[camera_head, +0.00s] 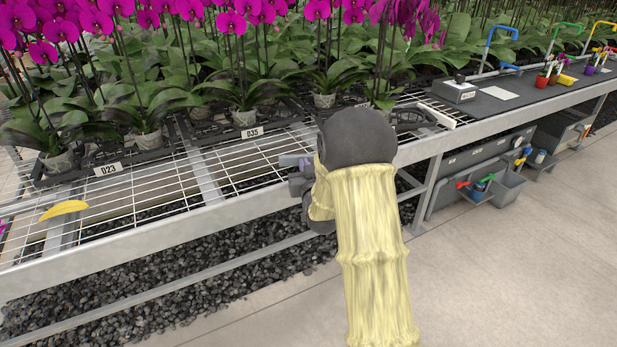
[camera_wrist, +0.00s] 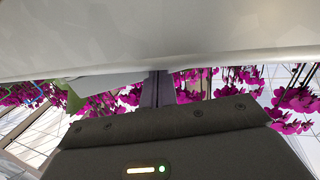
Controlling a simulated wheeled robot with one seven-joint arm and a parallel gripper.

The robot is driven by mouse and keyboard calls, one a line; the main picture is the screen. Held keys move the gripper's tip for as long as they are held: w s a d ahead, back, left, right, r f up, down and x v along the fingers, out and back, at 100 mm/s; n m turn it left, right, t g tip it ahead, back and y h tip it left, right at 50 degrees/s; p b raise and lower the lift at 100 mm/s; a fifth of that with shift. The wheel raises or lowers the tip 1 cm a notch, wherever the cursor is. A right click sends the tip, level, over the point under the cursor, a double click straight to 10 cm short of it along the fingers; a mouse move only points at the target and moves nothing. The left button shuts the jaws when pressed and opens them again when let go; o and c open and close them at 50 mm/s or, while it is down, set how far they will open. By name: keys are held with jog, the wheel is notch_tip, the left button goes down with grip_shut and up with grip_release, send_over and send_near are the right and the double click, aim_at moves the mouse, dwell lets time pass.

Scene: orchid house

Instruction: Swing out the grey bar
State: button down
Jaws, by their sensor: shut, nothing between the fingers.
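My gripper (camera_head: 292,160) is at the front of the mesh bench, its fingers pointing left just above or beside the bench's front rail (camera_head: 236,210). In the wrist view its two dark fingers (camera_wrist: 159,88) are together, with nothing seen between them. A broad pale grey surface (camera_wrist: 160,38) crosses the top of the wrist view close to the fingertips; I cannot tell whether it is the grey bar or the bench rail. A flat grey piece (camera_wrist: 105,83) shows left of the fingers. My arm hides part of the rail, and I cannot single out the grey bar.
A yellow curved thing (camera_head: 64,209) lies on the mesh at left. A dark worktop (camera_head: 515,92) with tools is at right, grey bins (camera_head: 470,190) below. The concrete floor is clear.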

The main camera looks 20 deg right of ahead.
jog(key=shift+w, duration=0.65)
jog(key=shift+s+a+b, duration=0.1)
jog(key=shift+b, duration=0.2)
jog(key=shift+s+a+f, duration=0.15)
jog(key=shift+s, duration=0.05)
jog(key=s+a, duration=0.5)
jog(key=s, duration=0.7)
jog(key=shift+s, duration=0.15)
